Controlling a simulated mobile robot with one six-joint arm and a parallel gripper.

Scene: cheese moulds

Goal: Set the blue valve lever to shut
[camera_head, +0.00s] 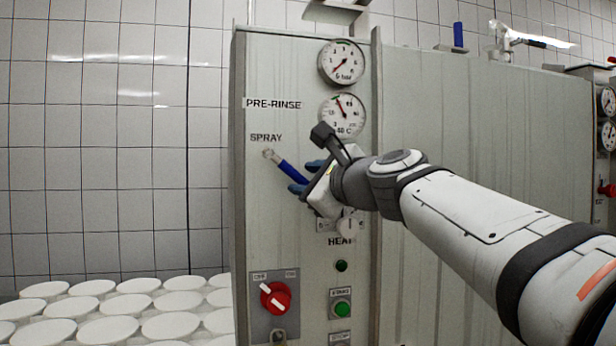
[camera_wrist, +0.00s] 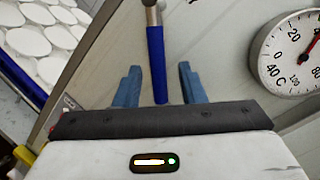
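The blue valve lever (camera_head: 287,169) sits under the SPRAY label on the PRE-RINSE panel. It slants down and to the right from its metal pivot (camera_head: 268,153). My gripper (camera_head: 307,177) is at the lever's free end, with its blue fingers apart. In the wrist view the lever (camera_wrist: 156,50) runs between the two open fingers of my gripper (camera_wrist: 160,68), with a visible gap on each side. The handle's end reaches down close to the gripper's dark palm edge. I cannot tell whether it touches there.
Two round gauges (camera_head: 341,62) (camera_head: 342,114) are above my gripper; the lower one shows large in the wrist view (camera_wrist: 290,50). A red rotary switch (camera_head: 275,298) and a green button (camera_head: 342,308) are below. White round moulds (camera_head: 108,330) stand at the lower left.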

